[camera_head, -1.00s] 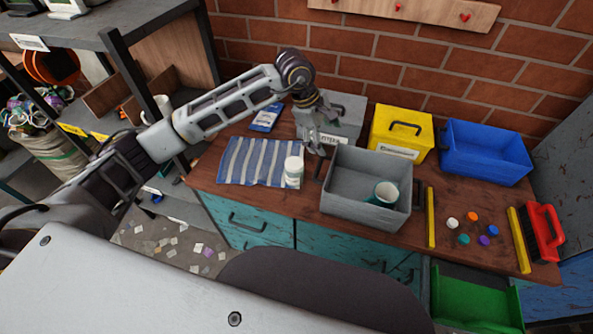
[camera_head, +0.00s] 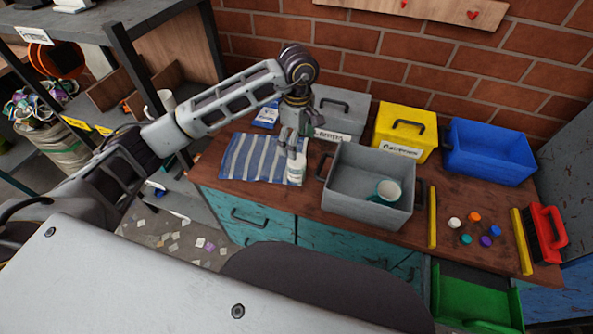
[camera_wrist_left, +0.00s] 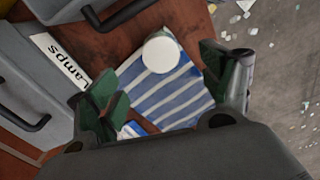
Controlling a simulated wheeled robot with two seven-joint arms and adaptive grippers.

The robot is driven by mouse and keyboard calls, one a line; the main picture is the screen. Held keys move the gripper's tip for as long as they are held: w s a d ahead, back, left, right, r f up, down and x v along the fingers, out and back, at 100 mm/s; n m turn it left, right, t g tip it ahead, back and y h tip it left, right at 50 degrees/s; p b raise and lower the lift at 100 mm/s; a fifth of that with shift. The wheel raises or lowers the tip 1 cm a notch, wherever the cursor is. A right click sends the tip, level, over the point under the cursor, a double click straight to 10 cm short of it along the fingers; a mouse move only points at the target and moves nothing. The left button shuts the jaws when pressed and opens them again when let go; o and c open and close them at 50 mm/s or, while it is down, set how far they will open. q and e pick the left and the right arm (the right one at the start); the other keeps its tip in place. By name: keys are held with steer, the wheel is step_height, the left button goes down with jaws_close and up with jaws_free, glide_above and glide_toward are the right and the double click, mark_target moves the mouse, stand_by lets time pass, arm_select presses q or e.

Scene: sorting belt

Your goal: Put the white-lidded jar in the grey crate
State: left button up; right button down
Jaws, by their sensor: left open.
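The white-lidded jar (camera_head: 296,172) stands upright at the right edge of a blue-and-white striped cloth (camera_head: 250,160). In the left wrist view its round white lid (camera_wrist_left: 161,54) shows from above, beyond and between the fingertips. My left gripper (camera_head: 293,145) is open and empty, pointing down just above and behind the jar; its green-padded fingers (camera_wrist_left: 165,85) are apart. The open grey crate (camera_head: 352,212) stands right of the jar, with a teal mug (camera_head: 386,191) inside. My right gripper is not seen.
A grey lidded box (camera_head: 340,108), a yellow lidded box (camera_head: 404,130) and a blue bin (camera_head: 487,152) stand along the back. Several coloured caps (camera_head: 475,217) lie between yellow strips on the right, near a red brush (camera_head: 548,233). A blue packet (camera_head: 266,116) lies behind the cloth.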

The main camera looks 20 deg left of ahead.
mark_target(297, 160)
arm_select(q)
steer(key=shift+f, duration=4.25)
steer(key=shift+f, duration=0.15)
steer(key=shift+a+f+p, duration=0.15)
steer(key=shift+f+p, duration=0.15)
steer(key=shift+f, duration=0.95)
steer(key=shift+a+f+p, duration=0.1)
steer(key=shift+f+p, duration=0.2)
steer(key=shift+f, duration=0.9)
steer(key=c, duration=1.3)
steer(key=shift+r, duration=0.15)
steer(key=shift+r+b, duration=0.4)
steer(key=shift+r, duration=4.5)
